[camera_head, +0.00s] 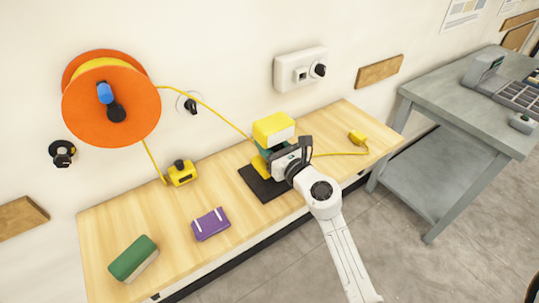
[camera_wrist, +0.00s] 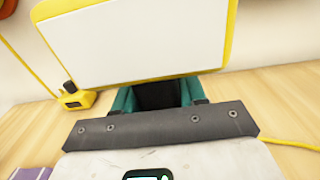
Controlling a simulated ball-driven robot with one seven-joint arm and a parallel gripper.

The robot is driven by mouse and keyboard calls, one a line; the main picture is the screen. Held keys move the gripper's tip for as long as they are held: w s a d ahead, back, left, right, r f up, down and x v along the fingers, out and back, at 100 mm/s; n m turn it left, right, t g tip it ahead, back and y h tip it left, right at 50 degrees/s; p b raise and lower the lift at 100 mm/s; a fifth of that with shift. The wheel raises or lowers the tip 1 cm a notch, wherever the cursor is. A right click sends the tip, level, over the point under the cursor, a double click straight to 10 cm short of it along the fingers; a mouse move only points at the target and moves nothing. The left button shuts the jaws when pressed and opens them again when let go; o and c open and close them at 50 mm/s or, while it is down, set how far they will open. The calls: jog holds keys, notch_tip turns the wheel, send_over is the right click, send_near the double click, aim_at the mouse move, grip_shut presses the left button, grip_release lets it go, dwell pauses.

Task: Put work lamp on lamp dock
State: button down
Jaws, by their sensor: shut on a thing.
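The work lamp (camera_head: 273,128) has a yellow head with a white face and a yellow lower part. It is upright over a flat black pad (camera_head: 268,191), which looks like the lamp dock, on the wooden bench. I cannot tell whether its foot touches the pad. My gripper (camera_head: 275,157) is shut on the lamp below its head; the fingertips are mostly hidden. In the wrist view the white lamp face (camera_wrist: 135,45) fills the top, with teal parts and a dark gap below it.
On the bench (camera_head: 330,125) lie a purple case (camera_head: 210,224), a green block (camera_head: 133,258), a yellow box (camera_head: 182,173) and a yellow plug (camera_head: 356,137). A yellow cable runs from an orange reel (camera_head: 140,105) to behind the lamp. A grey table (camera_head: 450,105) stands right.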

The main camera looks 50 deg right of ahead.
jog(key=shift+w+d+f+b, duration=0.15)
jog(key=shift+f+b, duration=0.7)
jog(key=shift+f, duration=0.85)
jog(key=shift+f, duration=0.15)
jog(key=c, duration=0.6)
grip_release()
jog(key=shift+c, duration=0.2)
